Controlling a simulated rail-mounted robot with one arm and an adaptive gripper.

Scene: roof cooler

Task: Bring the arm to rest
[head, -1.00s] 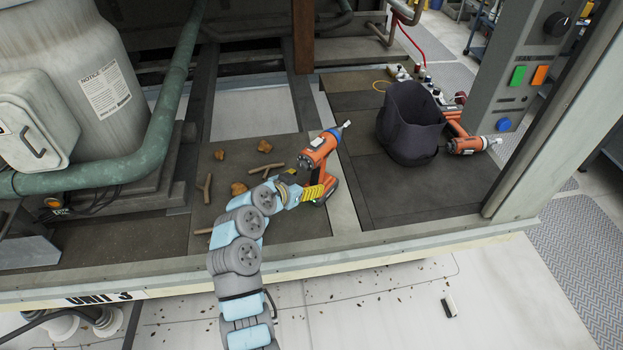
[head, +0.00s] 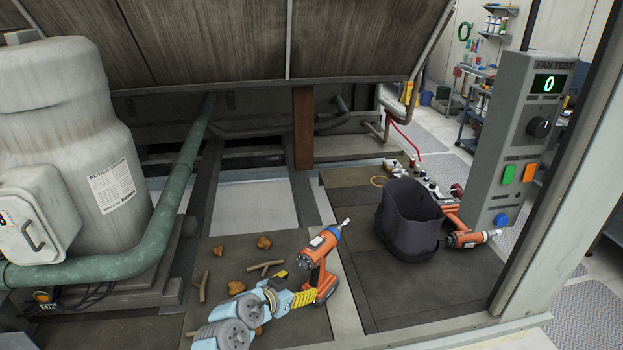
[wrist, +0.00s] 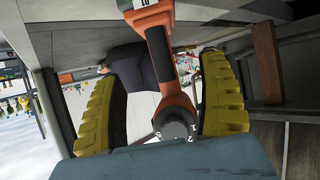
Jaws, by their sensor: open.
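My gripper (head: 306,297) is open, its yellow fingers at an orange drill (head: 320,262) on the near deck panel. In the wrist view the two fingers of my gripper (wrist: 160,90) stand on either side of the orange drill (wrist: 152,20), with dark gaps between finger pads and drill. The drill stands upright, tilted, with its chuck to the upper right. My arm reaches in from the lower edge of the head view.
A dark open bag (head: 408,222) stands right of the drill, with another orange drill (head: 470,239) beside it. Twigs (head: 264,267) and brown lumps (head: 264,242) lie on the left panel. A green pipe (head: 160,225), a wooden post (head: 303,128) and a control box (head: 520,140) stand around.

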